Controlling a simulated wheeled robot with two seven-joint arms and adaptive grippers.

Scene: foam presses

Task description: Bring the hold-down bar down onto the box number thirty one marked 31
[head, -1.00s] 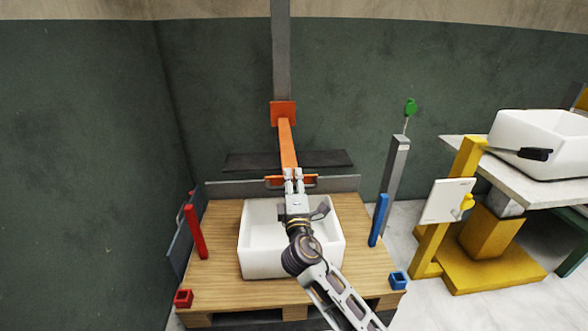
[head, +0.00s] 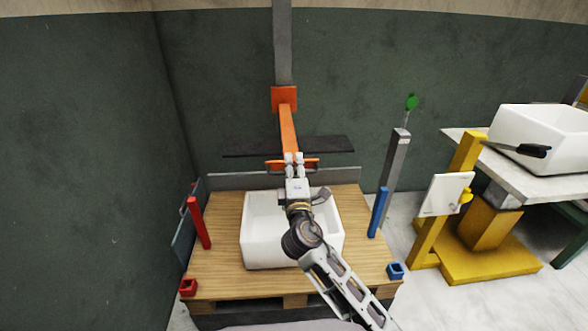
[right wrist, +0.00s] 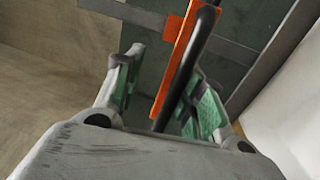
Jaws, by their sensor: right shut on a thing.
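A white open-topped foam box (head: 262,255) stands on a wooden pallet (head: 222,240); I see no number on it. Above and behind it, an orange arm (head: 288,130) on a grey upright post carries a long dark hold-down bar (head: 240,150), raised clear of the box. My right gripper (head: 294,160) is shut on the handle's dark rod. In the right wrist view this rod (right wrist: 188,65) runs between the green-padded fingers, with the orange plate (right wrist: 172,75) behind. My left gripper is out of view.
Red posts (head: 199,222) and blue posts (head: 378,212) stand at the pallet's sides. A grey post with a green tag (head: 411,102) rises to the right. Farther right are a yellow stand (head: 490,262) and a table with another white box (head: 540,135).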

